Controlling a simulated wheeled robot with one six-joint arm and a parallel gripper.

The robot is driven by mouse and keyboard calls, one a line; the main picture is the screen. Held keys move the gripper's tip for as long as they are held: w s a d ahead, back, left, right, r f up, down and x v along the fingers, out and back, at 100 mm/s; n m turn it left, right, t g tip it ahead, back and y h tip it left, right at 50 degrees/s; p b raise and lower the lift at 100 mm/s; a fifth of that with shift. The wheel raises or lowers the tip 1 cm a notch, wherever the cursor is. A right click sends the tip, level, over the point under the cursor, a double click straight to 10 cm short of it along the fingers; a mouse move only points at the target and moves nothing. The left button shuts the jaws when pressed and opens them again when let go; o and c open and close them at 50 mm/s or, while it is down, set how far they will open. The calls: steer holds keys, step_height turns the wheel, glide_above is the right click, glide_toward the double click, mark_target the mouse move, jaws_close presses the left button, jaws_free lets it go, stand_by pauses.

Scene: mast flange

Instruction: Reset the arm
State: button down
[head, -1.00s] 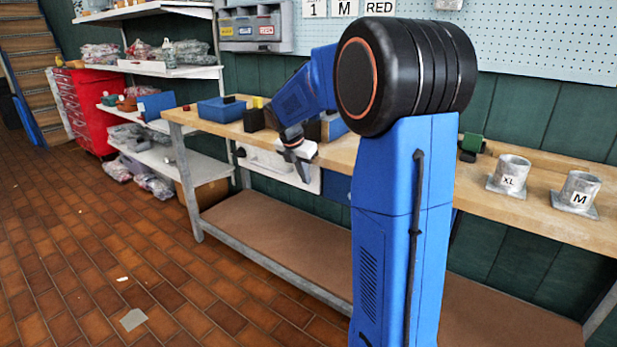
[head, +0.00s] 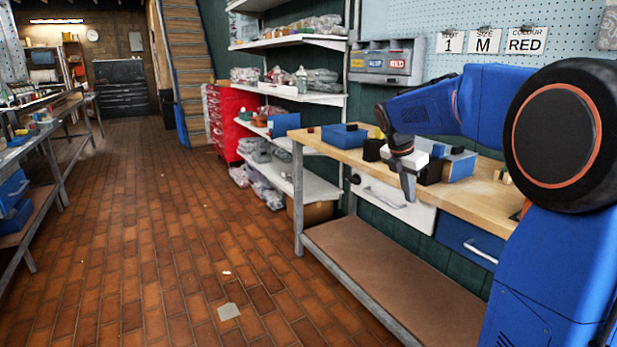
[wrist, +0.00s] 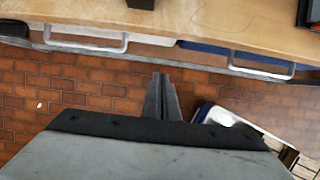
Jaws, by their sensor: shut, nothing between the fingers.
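My gripper (head: 409,184) is at the end of my blue arm in the head view, pointing down in front of the workbench's near edge. Its fingers are together with nothing between them. In the wrist view my shut fingers (wrist: 161,98) stand over the brick-tiled floor, with the bench edge beyond them. My arm is folded, its upper links raised above the bench top.
The wooden workbench (head: 470,200) has a white drawer (head: 392,203) and a blue drawer (head: 470,243) under its top. A blue bin (head: 343,136) stands on it. A red cabinet (head: 228,122) and white shelves (head: 300,95) stand farther back. The tiled floor (head: 150,230) at left is open.

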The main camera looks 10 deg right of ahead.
steer(key=s+a+f+m+t+y, duration=0.1)
steer(key=s+a+m, duration=0.45)
steer(key=s, duration=0.45)
steer(key=s+a+f+m+t+y, duration=0.1)
steer(key=s+a+m, duration=0.4)
steer(key=s, duration=0.4)
steer(key=s+a+f+m+y, duration=0.1)
steer(key=s+a+f+m, duration=0.1)
steer(key=s+f+m, duration=0.2)
steer(key=s+a+f+m+t+y, duration=0.1)
steer(key=s+a+f+m, duration=0.2)
steer(key=s, duration=0.8)
steer(key=f+m, duration=0.2)
steer(key=m, duration=0.2)
steer(key=shift+s+a, duration=0.2)
